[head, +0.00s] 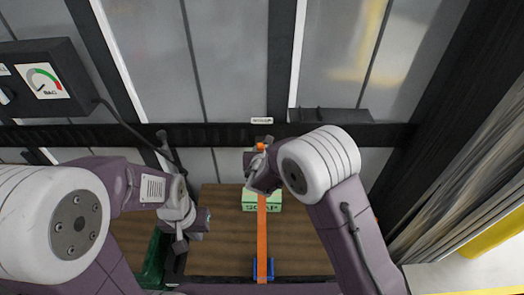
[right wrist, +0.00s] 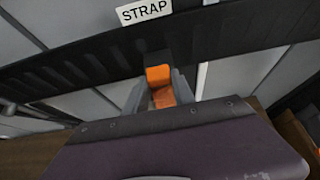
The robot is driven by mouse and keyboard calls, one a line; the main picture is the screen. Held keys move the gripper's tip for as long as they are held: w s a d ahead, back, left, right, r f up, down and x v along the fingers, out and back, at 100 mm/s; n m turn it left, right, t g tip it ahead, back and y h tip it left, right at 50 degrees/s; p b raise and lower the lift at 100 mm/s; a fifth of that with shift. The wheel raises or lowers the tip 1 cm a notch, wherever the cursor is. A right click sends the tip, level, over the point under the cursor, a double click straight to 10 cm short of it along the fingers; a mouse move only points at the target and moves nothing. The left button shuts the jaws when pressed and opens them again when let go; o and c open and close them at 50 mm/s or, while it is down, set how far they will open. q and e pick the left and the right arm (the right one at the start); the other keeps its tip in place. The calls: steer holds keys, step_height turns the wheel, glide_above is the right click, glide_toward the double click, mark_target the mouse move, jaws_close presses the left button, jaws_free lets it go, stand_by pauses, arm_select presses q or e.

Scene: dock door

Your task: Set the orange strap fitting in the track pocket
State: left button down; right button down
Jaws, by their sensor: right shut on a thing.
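The orange strap fitting (right wrist: 158,76) is held between the grey fingers of my right gripper (right wrist: 165,97), with orange webbing behind it. In the head view the fitting (head: 261,146) is a small orange tip just at the lower edge of the black track (head: 225,134), beside my right gripper (head: 259,163). The orange strap (head: 262,225) runs from there down to a blue holder. In the right wrist view a dark recess (right wrist: 155,57) in the track lies just beyond the fitting; whether they touch is unclear. My left gripper (head: 187,238) is low at the left, its jaw opening unclear.
A white STRAP label (right wrist: 145,12) is above the track. A green SOAP box (head: 250,200) stands behind the strap on a brown wooden surface (head: 220,255). The blue holder (head: 263,269) is at its front.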

steer(key=shift+f, duration=0.1)
steer(key=shift+f, duration=0.1)
steer(key=c, duration=1.1)
jaws_free()
steer(key=shift+o, duration=0.2)
steer(key=shift+r, duration=0.25)
steer(key=v, duration=1.2)
steer(key=shift+f+b, duration=0.15)
steer(key=shift+b, duration=0.25)
steer(key=shift+s, duration=0.1)
